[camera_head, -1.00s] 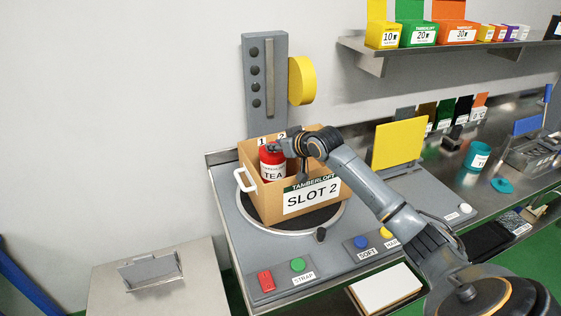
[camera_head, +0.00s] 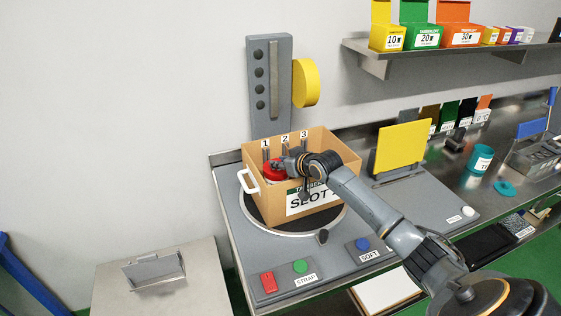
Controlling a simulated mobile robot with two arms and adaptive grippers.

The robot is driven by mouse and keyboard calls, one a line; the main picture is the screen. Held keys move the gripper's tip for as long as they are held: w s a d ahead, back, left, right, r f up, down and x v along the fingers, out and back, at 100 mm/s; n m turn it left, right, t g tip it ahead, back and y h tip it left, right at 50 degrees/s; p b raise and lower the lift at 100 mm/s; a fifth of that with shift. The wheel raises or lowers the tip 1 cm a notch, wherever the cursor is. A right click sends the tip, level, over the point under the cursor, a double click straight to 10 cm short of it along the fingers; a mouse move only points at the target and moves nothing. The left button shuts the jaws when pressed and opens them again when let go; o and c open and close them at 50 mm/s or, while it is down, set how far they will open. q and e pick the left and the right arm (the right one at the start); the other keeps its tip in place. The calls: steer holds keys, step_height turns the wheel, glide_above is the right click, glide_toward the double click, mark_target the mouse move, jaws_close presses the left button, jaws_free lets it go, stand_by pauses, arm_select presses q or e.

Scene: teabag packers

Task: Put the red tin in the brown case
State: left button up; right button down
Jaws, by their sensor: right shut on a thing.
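The brown case (camera_head: 262,209) is an open cardboard box on a round dark turntable. Its front label, partly hidden by my arm, shows "SLOT", and tabs 1, 2 and 3 stand along its back. The red tin (camera_head: 272,173) is low inside the case, towards the left, near tabs 1 and 2; its lower part is hidden by the front wall. My right gripper (camera_head: 283,165) reaches in over the right side and is shut on the tin's top. Whether the tin touches the case floor cannot be seen. My left gripper is not in view.
A grey post (camera_head: 268,85) with a yellow disc (camera_head: 306,83) rises behind the case. A yellow panel (camera_head: 401,148) stands to the right, with a teal tin (camera_head: 480,158) further right. Red and green buttons line the front. A steel surface (camera_head: 205,270) at lower left is mostly clear.

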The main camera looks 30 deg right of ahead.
steer(key=c, duration=1.1)
jaws_free()
steer(key=shift+f, duration=0.1)
steer(key=shift+r, duration=0.3)
steer(key=b+v, duration=0.2)
steer(key=v, duration=0.9)
steer(key=shift+s+r, duration=0.1)
steer(key=shift+r, duration=0.1)
steer(key=shift+s+r, duration=0.35)
steer(key=shift+s, duration=0.05)
steer(key=shift+f, duration=0.1)
